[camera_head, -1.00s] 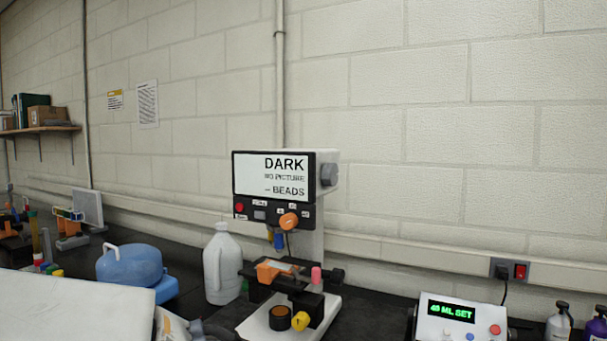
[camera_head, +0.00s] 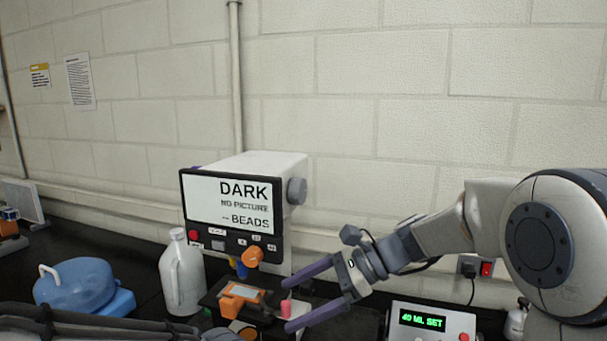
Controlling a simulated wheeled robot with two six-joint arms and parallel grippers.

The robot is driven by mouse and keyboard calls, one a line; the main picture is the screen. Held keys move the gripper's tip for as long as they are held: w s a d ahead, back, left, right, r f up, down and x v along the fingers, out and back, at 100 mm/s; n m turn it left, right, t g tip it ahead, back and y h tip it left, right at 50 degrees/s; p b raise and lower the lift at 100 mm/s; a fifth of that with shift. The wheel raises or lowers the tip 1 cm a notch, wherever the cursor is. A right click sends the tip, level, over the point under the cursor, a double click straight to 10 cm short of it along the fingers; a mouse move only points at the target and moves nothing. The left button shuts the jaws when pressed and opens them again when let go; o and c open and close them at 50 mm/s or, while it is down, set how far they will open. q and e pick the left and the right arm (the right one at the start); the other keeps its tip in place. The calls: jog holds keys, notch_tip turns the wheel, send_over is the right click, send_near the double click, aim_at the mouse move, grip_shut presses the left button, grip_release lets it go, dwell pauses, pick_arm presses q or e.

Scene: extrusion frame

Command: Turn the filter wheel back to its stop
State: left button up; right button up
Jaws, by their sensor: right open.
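The microscope-like instrument has a screen (camera_head: 228,203) reading "DARK NO PICTURE – BEADS". A round orange knob (camera_head: 253,257) is at the lower right of its front panel, and a grey knob (camera_head: 297,190) is on its right side. I cannot tell for sure which is the filter wheel. My right gripper (camera_head: 288,303) is open, its two purple fingers pointing left, below and right of the orange knob. Its fingertips are near a pink post (camera_head: 286,308) by the stage; I cannot tell if they touch it. My left gripper is not visible; part of my left arm crosses the bottom left.
An orange stage holder (camera_head: 240,295) is under the panel. A white jug (camera_head: 181,273) stands left of the instrument, with a blue container (camera_head: 85,284) farther left. A control box reading "40 ML SET" (camera_head: 421,319) is at the lower right.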

jog(key=w+d+r+m+t+y+p, duration=0.1)
jog(key=w+d+r+m+t+y, duration=0.1)
jog(key=w+d+r+m, duration=0.3)
jog(key=m+t+y+p, duration=0.3)
jog(key=t, duration=0.1)
send_near(303, 193)
jog(key=p+x, duration=0.4)
jog(key=x, duration=0.4)
jog(key=shift+w+a+r, duration=0.1)
jog(key=shift+a, duration=0.1)
jog(key=shift+w+a, duration=0.15)
jog(key=shift+a, duration=0.3)
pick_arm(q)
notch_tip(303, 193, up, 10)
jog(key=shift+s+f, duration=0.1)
